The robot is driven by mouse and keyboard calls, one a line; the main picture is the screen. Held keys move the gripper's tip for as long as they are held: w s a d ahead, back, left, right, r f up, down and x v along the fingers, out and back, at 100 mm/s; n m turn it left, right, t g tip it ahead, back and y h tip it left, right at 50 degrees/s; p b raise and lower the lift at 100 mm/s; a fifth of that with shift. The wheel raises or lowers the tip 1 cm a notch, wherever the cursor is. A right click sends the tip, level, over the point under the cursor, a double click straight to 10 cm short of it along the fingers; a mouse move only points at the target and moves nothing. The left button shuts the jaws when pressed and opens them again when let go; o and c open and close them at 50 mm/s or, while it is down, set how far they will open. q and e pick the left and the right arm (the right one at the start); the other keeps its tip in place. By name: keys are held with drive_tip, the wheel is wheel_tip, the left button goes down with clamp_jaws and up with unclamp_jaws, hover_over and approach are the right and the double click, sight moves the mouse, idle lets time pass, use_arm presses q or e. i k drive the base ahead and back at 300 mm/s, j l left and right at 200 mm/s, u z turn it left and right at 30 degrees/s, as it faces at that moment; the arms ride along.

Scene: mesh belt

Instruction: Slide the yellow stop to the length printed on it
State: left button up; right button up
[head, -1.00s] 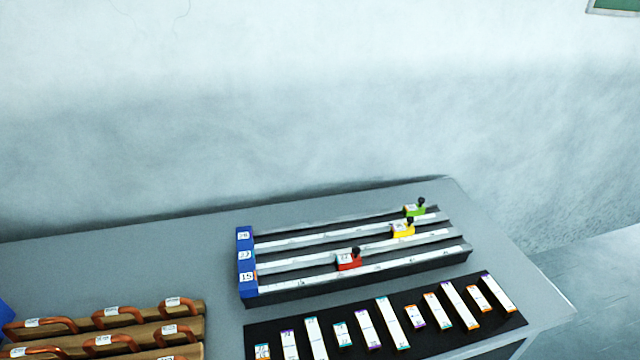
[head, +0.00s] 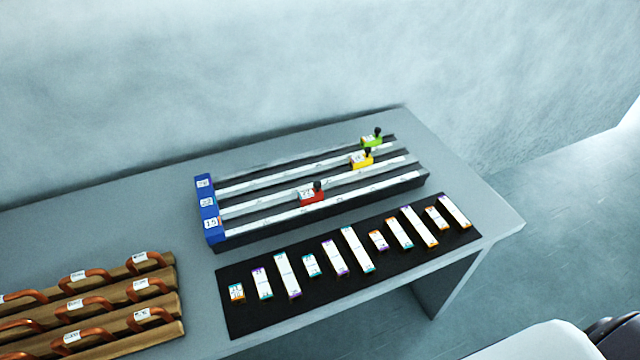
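The yellow stop (head: 361,160) sits on the middle rail of a three-rail fixture (head: 320,216), toward the right end. It has a black knob and a white label, whose print is too small to read surely. A green stop (head: 371,140) sits on the back rail, farther right. A red stop (head: 311,195) sits on the front rail, near its middle. White scale strips (head: 260,207) run along the rails. A blue end block (head: 208,213) with number labels closes the left end; the front label reads 15. Neither gripper shows in the head view.
A black mat (head: 300,312) with several white strips of differing lengths lies in front of the fixture. Wooden bars with copper-coloured handles (head: 85,307) lie at the lower left. The grey table (head: 455,180) is bare right of the fixture. A wall stands behind.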

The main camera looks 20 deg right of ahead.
sight(365, 159)
drive_tip(key=i+l+z, duration=0.1)
drive_tip(key=l, duration=0.3)
drive_tip(key=i+l+z, duration=0.25)
drive_tip(key=i+l, duration=0.15)
drive_tip(key=l, duration=0.3)
